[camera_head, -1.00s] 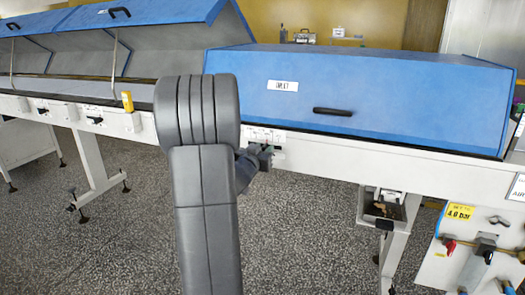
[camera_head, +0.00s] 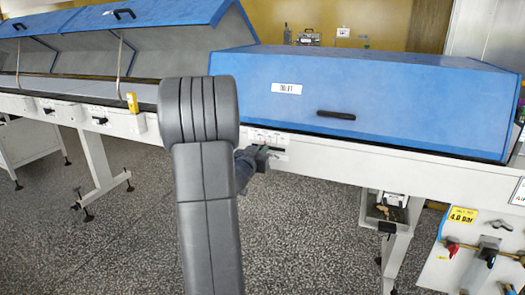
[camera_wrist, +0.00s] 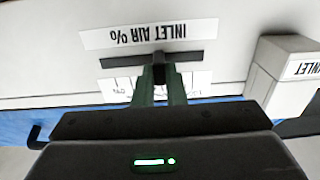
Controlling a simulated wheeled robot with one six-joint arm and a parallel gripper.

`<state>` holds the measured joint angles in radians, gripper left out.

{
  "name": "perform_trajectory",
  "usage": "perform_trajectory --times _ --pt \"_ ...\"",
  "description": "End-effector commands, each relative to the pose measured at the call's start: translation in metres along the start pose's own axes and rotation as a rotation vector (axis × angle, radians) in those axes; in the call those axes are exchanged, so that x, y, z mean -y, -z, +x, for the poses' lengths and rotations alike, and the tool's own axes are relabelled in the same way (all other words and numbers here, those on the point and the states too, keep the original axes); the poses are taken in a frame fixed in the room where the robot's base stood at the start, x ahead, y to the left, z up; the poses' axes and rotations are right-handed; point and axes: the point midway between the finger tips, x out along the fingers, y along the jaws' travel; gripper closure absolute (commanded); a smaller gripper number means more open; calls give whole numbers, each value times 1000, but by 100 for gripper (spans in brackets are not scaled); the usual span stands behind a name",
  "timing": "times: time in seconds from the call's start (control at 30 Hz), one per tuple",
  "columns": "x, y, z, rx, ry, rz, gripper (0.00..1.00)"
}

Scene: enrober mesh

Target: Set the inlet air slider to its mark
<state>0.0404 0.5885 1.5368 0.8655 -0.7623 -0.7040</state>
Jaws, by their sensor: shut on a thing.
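The inlet air slider is a dark horizontal slot (camera_wrist: 195,58) in a white panel, under a label reading "INLET AIR %" (camera_wrist: 150,33), upside down in the wrist view. In the head view my gripper (camera_head: 259,157) is at the white front panel (camera_head: 268,138) below the blue hood, partly behind my arm.
A blue hood (camera_head: 390,95) labelled "INLET" with a black handle (camera_head: 336,115) is above the panel. A white box (camera_wrist: 285,75) marked "INLET" juts out beside the slider in the wrist view. A yellow object (camera_head: 132,103) stands on the rail at left. Floor below is open.

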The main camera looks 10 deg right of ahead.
Motion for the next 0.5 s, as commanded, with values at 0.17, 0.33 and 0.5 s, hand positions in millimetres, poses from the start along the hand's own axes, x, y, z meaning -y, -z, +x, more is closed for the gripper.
perform_trajectory --times 0.17,0.33,0.5 --pt "0 0 0 0 0 0 67" --pt "0 0 0 0 0 0 67" --pt "0 0 -6 0 1 0 67"
